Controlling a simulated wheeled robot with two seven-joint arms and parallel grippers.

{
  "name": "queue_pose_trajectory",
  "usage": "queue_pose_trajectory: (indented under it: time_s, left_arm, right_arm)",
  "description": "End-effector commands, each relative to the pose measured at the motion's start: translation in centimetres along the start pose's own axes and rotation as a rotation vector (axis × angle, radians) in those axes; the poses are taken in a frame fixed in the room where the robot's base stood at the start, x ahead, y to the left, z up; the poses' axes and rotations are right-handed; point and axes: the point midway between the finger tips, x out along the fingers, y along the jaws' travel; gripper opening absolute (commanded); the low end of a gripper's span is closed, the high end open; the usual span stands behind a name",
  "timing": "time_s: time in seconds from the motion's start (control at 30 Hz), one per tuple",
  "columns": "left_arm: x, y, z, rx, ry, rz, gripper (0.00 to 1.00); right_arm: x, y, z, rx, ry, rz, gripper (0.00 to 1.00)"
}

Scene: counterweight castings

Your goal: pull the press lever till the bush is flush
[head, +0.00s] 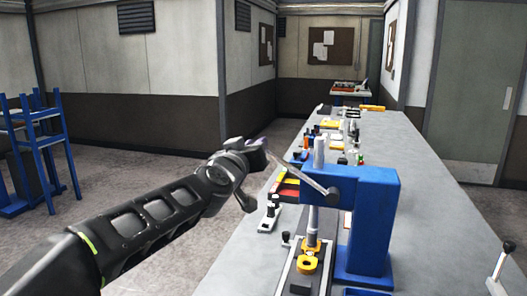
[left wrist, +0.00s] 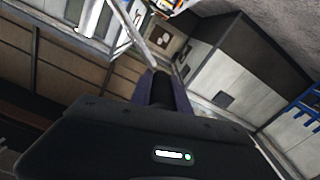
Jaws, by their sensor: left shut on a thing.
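The blue arbor press (head: 372,215) stands on the grey bench. Its metal press lever (head: 300,178) slopes up and left from the pivot on the press head. My left gripper (head: 257,153) is shut on the lever's outer end. In the left wrist view, the bright lever bar (left wrist: 136,38) runs to a black grip (left wrist: 162,88) between my gripper's fingers. The press ram (head: 313,222) points down over a yellow-orange part (head: 307,261) on the press base. The bush is too small to tell apart, and whether it is flush cannot be seen. My right gripper is out of view.
The bench (head: 410,160) runs away with several small tools and parts behind the press. A small clamp-like fixture (head: 269,216) stands left of the press. Another black-knobbed lever (head: 501,265) is at the right front. Blue stools (head: 45,150) stand at far left.

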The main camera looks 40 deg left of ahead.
Motion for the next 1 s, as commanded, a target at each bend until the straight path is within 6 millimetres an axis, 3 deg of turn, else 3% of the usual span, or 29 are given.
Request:
queue_pose_trajectory:
  time_s: [0.03, 0.2, 0.63, 0.67, 0.9, 1.0]
  left_arm:
    - [0.0, -0.5, 1.2, -0.022, -0.006, 0.002, 0.00]
    - [0.1, -1.2, 1.8, -0.076, -0.008, 0.002, 0.00]
    - [0.1, -1.7, 2.1, -0.092, -0.016, -0.002, 0.00]
    - [0.1, -1.7, 2.1, -0.091, -0.016, -0.003, 0.23]
    - [0.1, -1.6, 2.2, -0.090, -0.016, -0.001, 0.43]
    - [0.1, -1.5, 2.2, -0.089, -0.017, 0.000, 0.43]
  right_arm:
    - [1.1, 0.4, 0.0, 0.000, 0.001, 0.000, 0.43]
    - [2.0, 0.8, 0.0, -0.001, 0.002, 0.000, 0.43]
    - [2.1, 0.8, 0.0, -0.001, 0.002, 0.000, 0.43]
    - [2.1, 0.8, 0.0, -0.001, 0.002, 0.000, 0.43]
    - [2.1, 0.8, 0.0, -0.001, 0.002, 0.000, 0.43]
    - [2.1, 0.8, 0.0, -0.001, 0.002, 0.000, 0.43]
